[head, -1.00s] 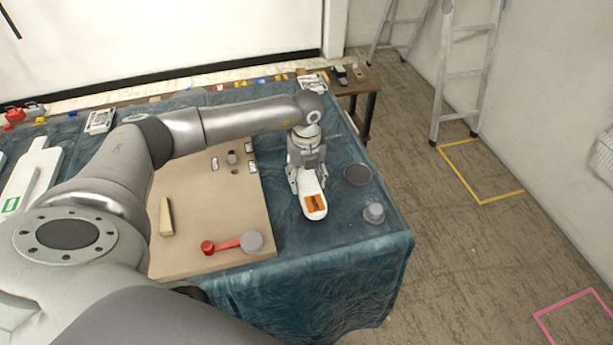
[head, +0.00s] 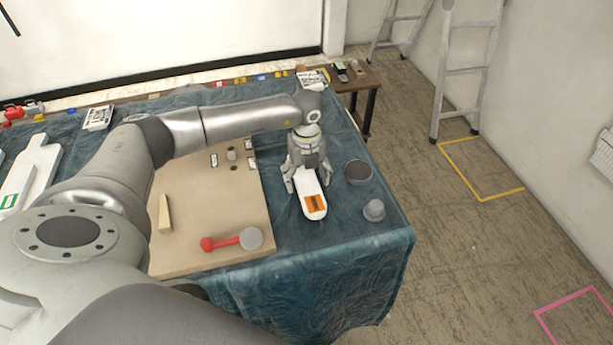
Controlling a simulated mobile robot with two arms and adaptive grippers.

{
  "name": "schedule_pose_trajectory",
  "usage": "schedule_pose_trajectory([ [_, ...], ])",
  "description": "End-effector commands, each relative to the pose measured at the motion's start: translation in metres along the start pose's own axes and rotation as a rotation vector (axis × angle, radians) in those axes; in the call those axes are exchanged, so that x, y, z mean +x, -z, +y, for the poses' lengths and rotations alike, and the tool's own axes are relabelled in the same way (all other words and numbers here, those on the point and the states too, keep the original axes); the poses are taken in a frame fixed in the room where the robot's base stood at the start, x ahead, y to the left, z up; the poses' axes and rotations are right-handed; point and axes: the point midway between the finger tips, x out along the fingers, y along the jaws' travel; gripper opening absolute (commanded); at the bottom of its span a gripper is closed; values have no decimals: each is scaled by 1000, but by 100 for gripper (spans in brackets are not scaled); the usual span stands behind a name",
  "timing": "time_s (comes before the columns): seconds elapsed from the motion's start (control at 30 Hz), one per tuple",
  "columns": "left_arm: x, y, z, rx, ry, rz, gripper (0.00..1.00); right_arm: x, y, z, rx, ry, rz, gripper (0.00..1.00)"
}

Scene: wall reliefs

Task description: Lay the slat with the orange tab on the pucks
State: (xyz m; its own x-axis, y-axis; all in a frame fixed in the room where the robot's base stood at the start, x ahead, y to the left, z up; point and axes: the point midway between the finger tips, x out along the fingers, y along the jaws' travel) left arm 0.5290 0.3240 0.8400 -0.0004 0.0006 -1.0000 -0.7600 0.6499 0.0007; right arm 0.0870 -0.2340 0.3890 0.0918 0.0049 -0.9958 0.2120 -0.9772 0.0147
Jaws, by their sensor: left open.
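The white slat with the orange tab (head: 314,204) lies on the blue cloth, to the right of the beige board, its orange end toward me. My left gripper (head: 308,184) is over its far part, open, with one finger on each side of the slat. The gripper hides the slat's far end. A dark round puck-like piece (head: 358,171) and a grey one (head: 374,210) stand to the right of the slat, apart from it. I cannot tell whether anything lies under the slat. My right gripper is not in view.
The beige board (head: 205,256) holds a red-handled piece with a grey disc (head: 251,238), a wooden wedge (head: 165,214) and small parts. A white slat with a green tab (head: 32,172) lies at the left. The cloth's right edge is close to the grey round piece.

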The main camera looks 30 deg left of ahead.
Motion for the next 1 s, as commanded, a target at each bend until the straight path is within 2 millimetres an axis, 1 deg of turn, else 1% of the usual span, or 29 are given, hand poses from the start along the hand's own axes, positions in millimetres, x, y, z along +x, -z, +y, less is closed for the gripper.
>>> schedule_pose_trajectory([
  [0.17,-18,-1,0,0,1,-2,73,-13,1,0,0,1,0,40],
  [0.2,-21,-1,-1,0,4,-3,73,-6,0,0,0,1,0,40],
  [0.27,-32,-1,-1,0,5,-4,73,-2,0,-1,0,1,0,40],
  [0.3,-42,-1,-1,1,5,-4,73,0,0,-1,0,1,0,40],
  [0.5,-88,-1,-1,1,4,-4,73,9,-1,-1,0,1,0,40],
  [0.6,-106,-1,-1,0,4,-3,73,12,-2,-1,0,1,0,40],
  [0.7,-120,0,-1,0,2,-2,73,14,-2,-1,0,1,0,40],
  [0.83,-129,0,0,0,0,-1,73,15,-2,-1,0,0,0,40],
  [1.0,-132,0,0,0,0,0,73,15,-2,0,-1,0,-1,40],
])
